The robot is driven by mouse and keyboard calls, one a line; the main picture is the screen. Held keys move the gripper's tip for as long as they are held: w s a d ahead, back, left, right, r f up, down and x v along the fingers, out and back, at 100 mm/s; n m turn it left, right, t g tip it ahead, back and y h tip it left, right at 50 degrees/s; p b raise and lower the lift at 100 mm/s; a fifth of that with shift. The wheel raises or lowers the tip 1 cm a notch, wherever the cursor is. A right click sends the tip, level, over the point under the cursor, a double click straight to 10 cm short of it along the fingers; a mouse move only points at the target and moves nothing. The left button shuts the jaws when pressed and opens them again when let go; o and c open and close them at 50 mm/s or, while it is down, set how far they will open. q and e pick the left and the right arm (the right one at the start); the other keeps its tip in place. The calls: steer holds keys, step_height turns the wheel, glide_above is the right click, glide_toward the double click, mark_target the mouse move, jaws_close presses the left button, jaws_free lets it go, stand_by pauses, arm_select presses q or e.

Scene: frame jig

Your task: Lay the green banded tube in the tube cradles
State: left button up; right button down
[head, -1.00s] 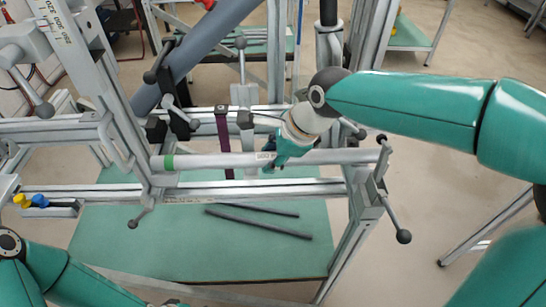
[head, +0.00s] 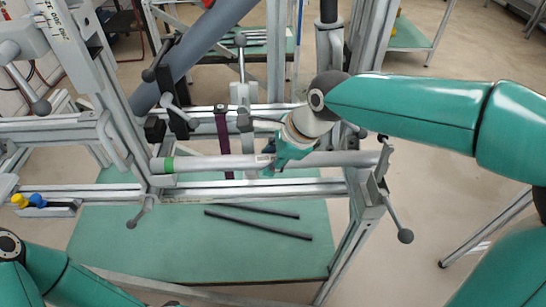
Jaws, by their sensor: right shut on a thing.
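The green banded tube (head: 220,163) is a long grey tube with a green band near its left end. It lies nearly level across the front of the frame jig, from the left post (head: 123,145) to the clamp post (head: 370,190) at the right. My right gripper (head: 278,163) is shut on the tube right of its middle, coming from above. I cannot make out the tube cradles clearly; the tube's ends overlap the posts, and I cannot tell whether they rest there. Only my left arm shows at the lower left; its gripper is out of view.
A rail (head: 250,189) runs just below the tube. A purple strap (head: 222,135) hangs behind it. Two dark rods (head: 258,224) lie on the green board (head: 200,255) beneath. A clamp handle (head: 398,222) sticks out at the right. Yellow and blue knobs (head: 38,200) sit at the left.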

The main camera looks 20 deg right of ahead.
steer(key=shift+f, duration=0.15)
steer(key=c, duration=0.7)
jaws_free()
steer(key=v, duration=1.2)
